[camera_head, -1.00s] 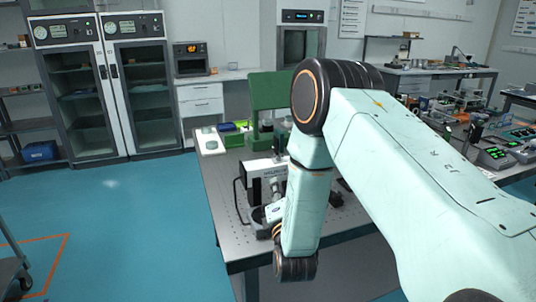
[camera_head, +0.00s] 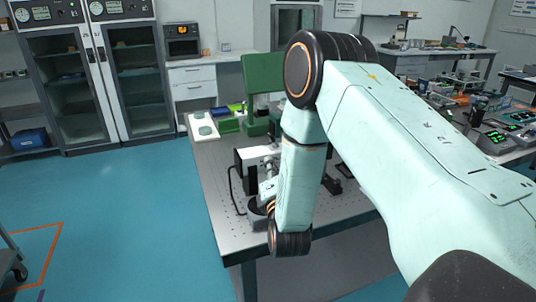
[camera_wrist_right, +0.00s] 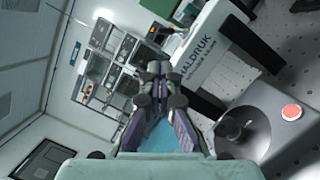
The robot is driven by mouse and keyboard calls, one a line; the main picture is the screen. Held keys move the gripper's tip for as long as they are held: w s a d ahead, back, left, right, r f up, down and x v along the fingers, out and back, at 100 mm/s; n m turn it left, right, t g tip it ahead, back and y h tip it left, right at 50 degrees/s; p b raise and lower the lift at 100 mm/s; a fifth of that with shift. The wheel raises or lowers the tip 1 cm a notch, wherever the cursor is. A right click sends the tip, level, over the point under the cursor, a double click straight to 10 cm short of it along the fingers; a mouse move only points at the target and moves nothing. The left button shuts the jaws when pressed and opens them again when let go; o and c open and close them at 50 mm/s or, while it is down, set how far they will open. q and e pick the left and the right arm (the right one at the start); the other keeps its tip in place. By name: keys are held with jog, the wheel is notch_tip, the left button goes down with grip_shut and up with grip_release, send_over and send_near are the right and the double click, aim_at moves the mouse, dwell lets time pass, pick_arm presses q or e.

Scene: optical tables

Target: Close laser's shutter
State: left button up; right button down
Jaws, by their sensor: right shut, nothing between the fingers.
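The laser is a white and black box with dark lettering on its side (camera_wrist_right: 212,48). In the head view its body (camera_head: 252,158) shows on the perforated table, partly hidden behind my right arm. In the head view the forearm hides most of this gripper. I cannot make out the shutter or its state. My left gripper is not in view.
A grey unit with a red button (camera_wrist_right: 291,112) stands beside the gripper in the wrist view. The perforated table (camera_head: 212,178) also bears a green stand (camera_head: 262,75) and a white tray (camera_head: 202,127). Blue floor (camera_head: 110,210) is clear to the left.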

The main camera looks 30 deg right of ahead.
aim_at(266, 154)
jog(key=shift+x, duration=4.7)
jog(key=shift+s, duration=0.1)
jog(key=shift+m, duration=0.4)
jog(key=shift+r+m+p, duration=0.2)
jog(key=shift+m+p, duration=0.1)
jog(key=shift+p, duration=0.1)
